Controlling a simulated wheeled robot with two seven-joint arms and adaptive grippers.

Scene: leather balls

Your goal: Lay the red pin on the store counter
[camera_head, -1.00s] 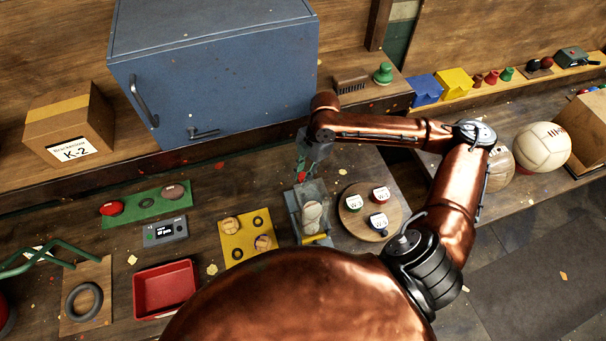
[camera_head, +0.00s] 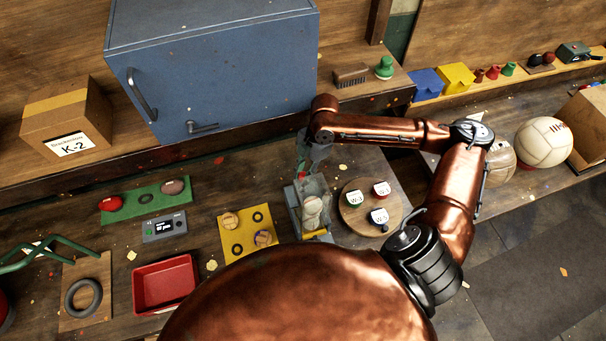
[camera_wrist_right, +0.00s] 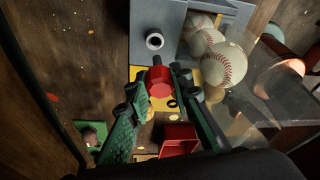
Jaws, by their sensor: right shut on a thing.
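The red pin (camera_wrist_right: 159,81) is between the green fingers of my right gripper (camera_wrist_right: 157,88) in the right wrist view. The gripper is shut on it. In the head view my right gripper (camera_head: 304,165) hangs at the back end of the clear-sided ball holder (camera_head: 296,217), and a little red shows at its fingertips. In the wrist view the pin is just beside the holder's grey end plate, which has a round open collar (camera_wrist_right: 154,41); they look apart. Baseballs (camera_wrist_right: 218,62) sit in the holder. My left gripper is not in view. I cannot tell which surface is the store counter.
A round board (camera_head: 350,222) with several labelled pieces stands right of the holder. A yellow mat (camera_head: 233,250), a red tray (camera_head: 192,284) and a small gauge (camera_head: 164,228) lie to the left. A blue cabinet (camera_head: 215,75) stands behind. Bare bench lies between.

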